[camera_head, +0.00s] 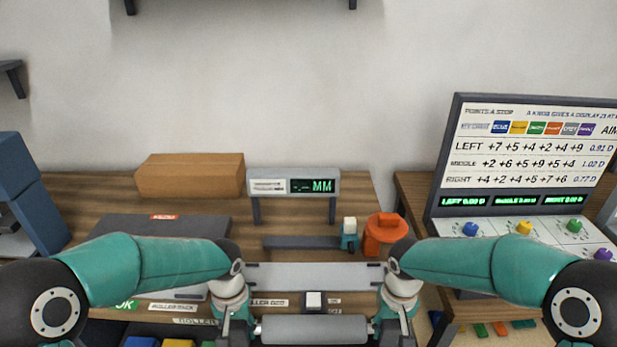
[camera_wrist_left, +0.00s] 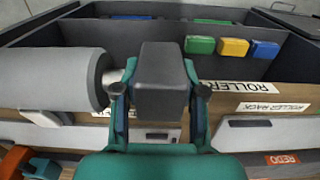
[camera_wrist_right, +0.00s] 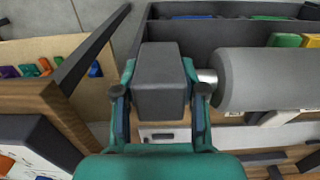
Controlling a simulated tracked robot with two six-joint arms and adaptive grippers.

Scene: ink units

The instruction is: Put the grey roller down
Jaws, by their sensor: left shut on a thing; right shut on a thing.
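The grey roller (camera_head: 314,330) is level at the bottom middle of the head view, between my two grippers. My left gripper (camera_head: 237,335) is shut on the dark block at one end of it, and my right gripper (camera_head: 393,335) on the block at the other end. In the left wrist view the roller (camera_wrist_left: 50,80) extends left from the held block (camera_wrist_left: 160,85). In the right wrist view the roller (camera_wrist_right: 265,80) extends right from its block (camera_wrist_right: 160,85), with a short metal shaft between. I cannot tell whether the roller touches anything beneath it.
A dark rack (camera_wrist_left: 225,65) holding coloured blocks lies below the roller. Behind are a pale bed strip (camera_head: 314,276), a gauge display (camera_head: 293,186), an orange pot (camera_head: 384,236) and a cardboard box (camera_head: 190,176). A control panel (camera_head: 530,150) stands at right.

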